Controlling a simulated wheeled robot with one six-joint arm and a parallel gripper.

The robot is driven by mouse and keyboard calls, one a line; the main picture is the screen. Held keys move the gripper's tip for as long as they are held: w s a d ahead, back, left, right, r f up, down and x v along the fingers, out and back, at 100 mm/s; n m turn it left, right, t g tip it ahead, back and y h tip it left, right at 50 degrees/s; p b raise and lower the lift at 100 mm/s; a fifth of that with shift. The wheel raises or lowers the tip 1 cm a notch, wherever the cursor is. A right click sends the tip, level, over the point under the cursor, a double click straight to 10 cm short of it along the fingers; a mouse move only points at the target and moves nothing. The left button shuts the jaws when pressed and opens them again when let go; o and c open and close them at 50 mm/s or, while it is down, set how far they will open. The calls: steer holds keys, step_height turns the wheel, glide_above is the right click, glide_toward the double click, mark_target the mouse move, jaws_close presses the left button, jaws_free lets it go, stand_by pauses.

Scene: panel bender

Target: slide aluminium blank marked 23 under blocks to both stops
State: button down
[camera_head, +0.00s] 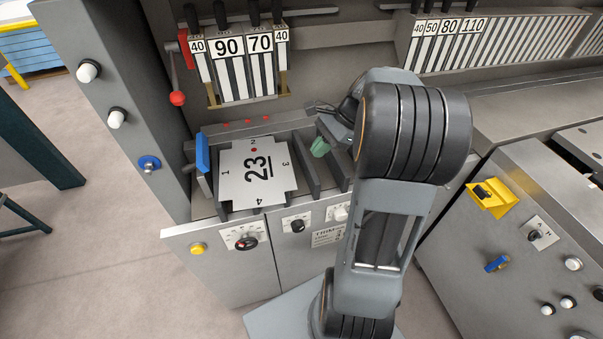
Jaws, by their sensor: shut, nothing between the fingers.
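The aluminium blank marked 23 (240,186) is a pale plate with notched corners, edges numbered 1 to 4 and a red dot near edge 2. It lies flat on the bed of the bender, with edge 2 towards the back. The blocks marked 40, 90, 70 and 40 (229,47) hang above and behind it. A blue-faced piece (202,152) stands at its left, and a ledge with red dots (240,127) runs behind it; I cannot tell whether the blank touches either. My gripper (320,148), with greenish tips, is shut and empty right of the blank, partly hidden by my arm.
Dark slots and bars (308,165) lie right of the blank. A red-knobbed lever (177,97) hangs left of the blocks. The front panel has a yellow button (197,248) and knobs. More blocks (449,27) sit in a rack at back right; a control cabinet (470,240) stands right.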

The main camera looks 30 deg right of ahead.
steer(key=a+f+m, duration=0.1)
steer(key=f, duration=0.1)
steer(key=w+a+f+y, duration=0.1)
steer(key=f, duration=0.2)
steer(key=w+a+f+m, duration=0.1)
steer(key=f, duration=0.2)
steer(key=shift+w+a+f+m+t, duration=0.2)
steer(key=shift+a+m+t, duration=0.1)
steer(key=shift+a, duration=0.05)
stand_by(0.3)
